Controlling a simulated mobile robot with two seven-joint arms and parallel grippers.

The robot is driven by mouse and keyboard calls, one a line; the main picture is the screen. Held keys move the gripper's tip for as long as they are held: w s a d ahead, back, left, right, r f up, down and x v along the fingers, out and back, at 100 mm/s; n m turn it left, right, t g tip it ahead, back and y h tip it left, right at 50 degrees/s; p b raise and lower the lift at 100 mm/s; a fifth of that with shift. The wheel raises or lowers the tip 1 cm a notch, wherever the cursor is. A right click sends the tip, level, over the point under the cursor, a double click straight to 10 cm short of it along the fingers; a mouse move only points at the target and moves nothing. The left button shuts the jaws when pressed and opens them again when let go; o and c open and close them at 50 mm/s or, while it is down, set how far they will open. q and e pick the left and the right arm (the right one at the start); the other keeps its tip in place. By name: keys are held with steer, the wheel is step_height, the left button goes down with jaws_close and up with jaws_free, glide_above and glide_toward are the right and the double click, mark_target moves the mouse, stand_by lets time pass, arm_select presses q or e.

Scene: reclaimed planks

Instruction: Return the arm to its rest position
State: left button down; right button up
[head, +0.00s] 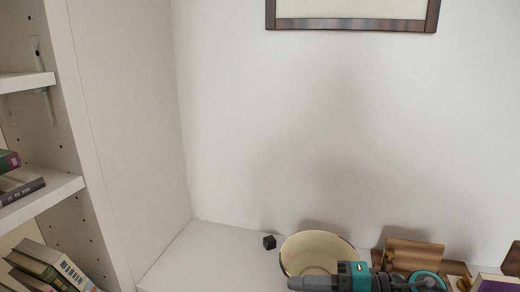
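Neither of my grippers shows in the head view, and I see no part of either arm that I can be sure of. The rest position itself cannot be seen from here.
A white surface (205,262) holds a small black cube (269,242), a cream bowl (315,252), a teal and dark grey drill-like tool (358,276) and a wooden object (412,253). A purple book (497,284) is at right. A white bookshelf (100,130) stands at left. A picture frame (350,23) hangs above.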

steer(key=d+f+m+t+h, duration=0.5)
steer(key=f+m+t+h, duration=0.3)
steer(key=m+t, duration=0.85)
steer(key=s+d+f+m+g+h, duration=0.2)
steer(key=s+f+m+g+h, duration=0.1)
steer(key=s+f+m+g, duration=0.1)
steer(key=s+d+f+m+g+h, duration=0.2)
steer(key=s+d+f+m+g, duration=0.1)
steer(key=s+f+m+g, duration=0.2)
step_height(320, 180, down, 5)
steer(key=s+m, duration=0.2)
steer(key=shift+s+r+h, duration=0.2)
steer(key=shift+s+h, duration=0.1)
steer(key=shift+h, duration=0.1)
